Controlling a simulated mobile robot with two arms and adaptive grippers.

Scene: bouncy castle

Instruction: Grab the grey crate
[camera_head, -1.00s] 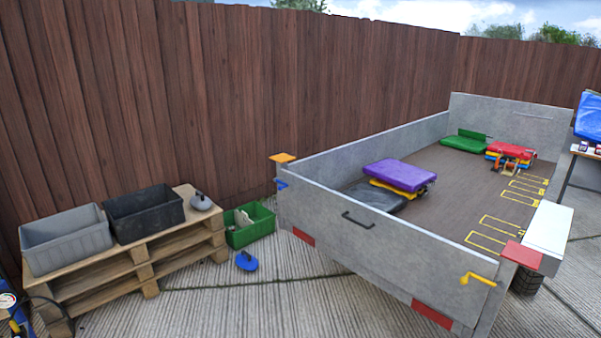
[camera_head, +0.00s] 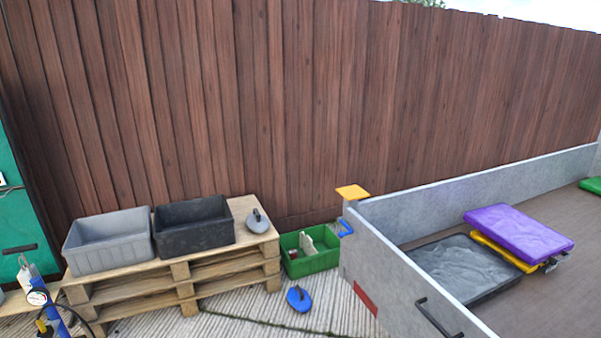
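The grey crate (camera_head: 109,252) is an open-topped plastic box on the left end of the stacked wooden pallets (camera_head: 188,285). Its inside looks empty from here. A black crate (camera_head: 195,238) stands right beside it on the right. Neither of my grippers shows in the head view, so nothing is seen touching the grey crate.
A grey disc-shaped item (camera_head: 258,222) lies on the pallets' right end. A green crate (camera_head: 312,262) and a blue disc-shaped item (camera_head: 299,299) are on the ground. A trailer (camera_head: 385,285) fills the right. A gauge (camera_head: 38,297) stands front left. A wooden fence (camera_head: 240,110) runs behind.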

